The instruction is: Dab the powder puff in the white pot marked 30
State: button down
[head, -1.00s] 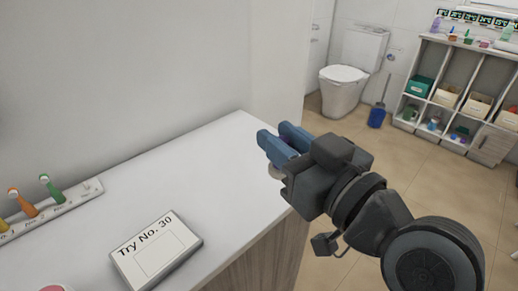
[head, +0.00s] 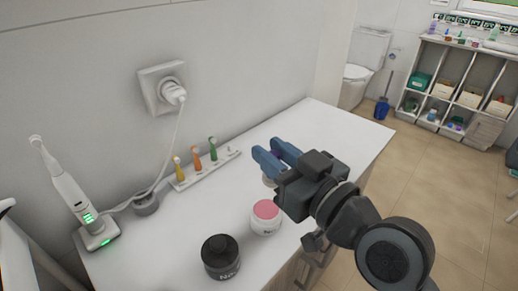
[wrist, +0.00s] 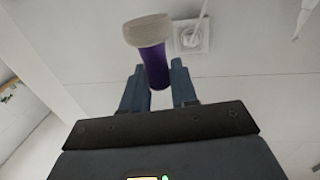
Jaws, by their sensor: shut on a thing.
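My gripper (head: 272,157) is shut on the powder puff and holds it up over the white counter. In the wrist view the puff has a purple handle (wrist: 157,68) between the fingers and a wide beige pad (wrist: 148,29) at its end. A white pot (head: 266,226) with a pink top stands on the counter, left of and below the gripper in the picture, apart from the puff. Its label is too small to read fully.
A black pot (head: 221,258) stands beside the white pot. Behind are a rack with several small brushes (head: 205,170), an electric toothbrush (head: 72,195) on its charger, and a plugged cord (head: 170,145). The counter's far right (head: 335,128) is clear.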

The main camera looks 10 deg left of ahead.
aim_at(268, 184)
jog(key=shift+s+a, duration=0.25)
jog(key=shift+a, duration=0.05)
jog(key=shift+s+a+f, duration=0.1)
jog(key=shift+a+f, duration=0.1)
jog(key=shift+f, duration=0.15)
jog(key=shift+f+b, duration=2.1)
jog(key=shift+f, duration=0.6)
jog(key=shift+f+b, duration=0.75)
jog(key=shift+r, duration=0.15)
jog(key=shift+r+p, duration=2.6)
jog(key=shift+r, duration=1)
